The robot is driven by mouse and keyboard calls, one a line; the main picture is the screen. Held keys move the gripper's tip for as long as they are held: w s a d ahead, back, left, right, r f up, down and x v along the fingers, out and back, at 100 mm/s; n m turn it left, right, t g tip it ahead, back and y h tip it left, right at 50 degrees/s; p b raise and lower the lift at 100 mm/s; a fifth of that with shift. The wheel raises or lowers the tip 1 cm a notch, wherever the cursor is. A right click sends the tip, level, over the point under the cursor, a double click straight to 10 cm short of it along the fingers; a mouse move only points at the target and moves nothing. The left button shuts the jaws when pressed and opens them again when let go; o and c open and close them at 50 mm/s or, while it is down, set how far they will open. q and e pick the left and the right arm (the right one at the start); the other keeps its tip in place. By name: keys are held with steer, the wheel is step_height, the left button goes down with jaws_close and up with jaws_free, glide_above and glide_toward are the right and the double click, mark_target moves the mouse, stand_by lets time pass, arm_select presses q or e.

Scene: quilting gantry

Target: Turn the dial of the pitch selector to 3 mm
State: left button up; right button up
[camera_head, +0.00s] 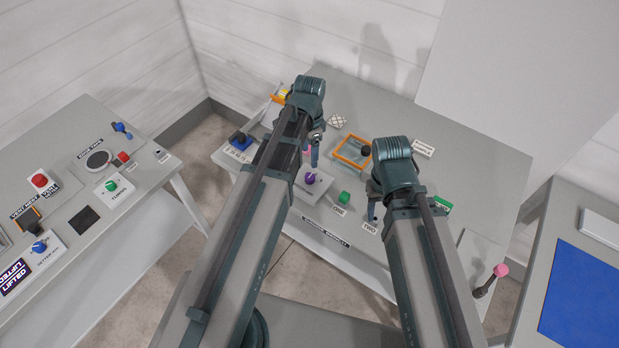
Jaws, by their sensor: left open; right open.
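I cannot read a label that says pitch selector, nor any 3 mm mark. A purple knob (310,178) sits on a grey plate on the middle table. A blue block (240,137) with a strip of small characters stands at that table's left edge, partly beside my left arm. My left gripper (315,158) is open and hangs above the table, just behind the purple knob in the picture. My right gripper (372,218) is open near the label TWO, right of a green cube (344,197). Both grippers look empty. My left arm hides part of the middle table.
A pink-topped lever (500,271) stands at right. The left table (150,190) carries a red button (40,180), a green knob (111,186) and a blue knob (39,247).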

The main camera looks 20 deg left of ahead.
mark_target(310, 177)
arm_select(q)
step_height(310, 177, down, 12)
steer(key=b, duration=1.1)
steer(key=shift+r, duration=0.1)
arm_select(e)
step_height(310, 177, down, 12)
steer(key=shift+r, duration=0.1)
steer(key=shift+r, duration=0.1)
arm_select(q)
jaws_close()
